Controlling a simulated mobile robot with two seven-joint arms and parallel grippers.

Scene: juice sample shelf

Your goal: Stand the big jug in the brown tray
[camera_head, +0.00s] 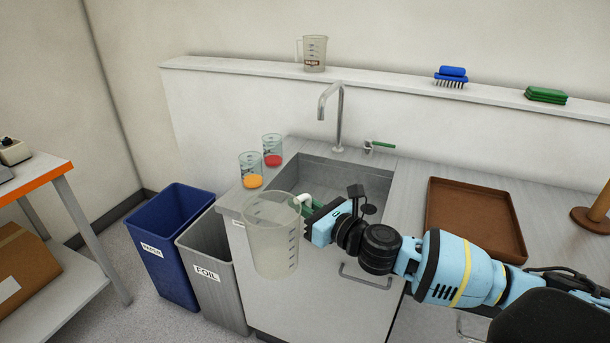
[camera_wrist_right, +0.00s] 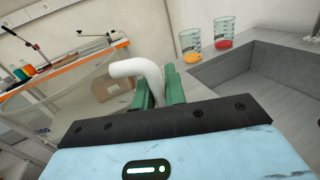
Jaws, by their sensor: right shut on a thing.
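The big jug (camera_head: 273,240) is a large clear beaker-like jug with dark scale marks. It is held upright, clear of the counter, in front of the sink cabinet. My right gripper (camera_head: 310,203) is shut on its white handle. In the right wrist view the white handle (camera_wrist_right: 137,69) sits between the green fingers of the right gripper (camera_wrist_right: 160,88). The jug's clear wall shows at the left there. The brown tray (camera_head: 477,219) lies on the counter right of the sink and looks empty. My left gripper is not in view.
The sink (camera_head: 340,178) with its tap (camera_head: 338,118) lies between jug and tray. Beakers with orange (camera_head: 251,171) and red (camera_head: 272,150) liquid stand left of it. A smaller jug (camera_head: 314,53), blue brush (camera_head: 451,76) and green pads (camera_head: 545,95) sit on the ledge. Bins (camera_head: 172,243) stand left.

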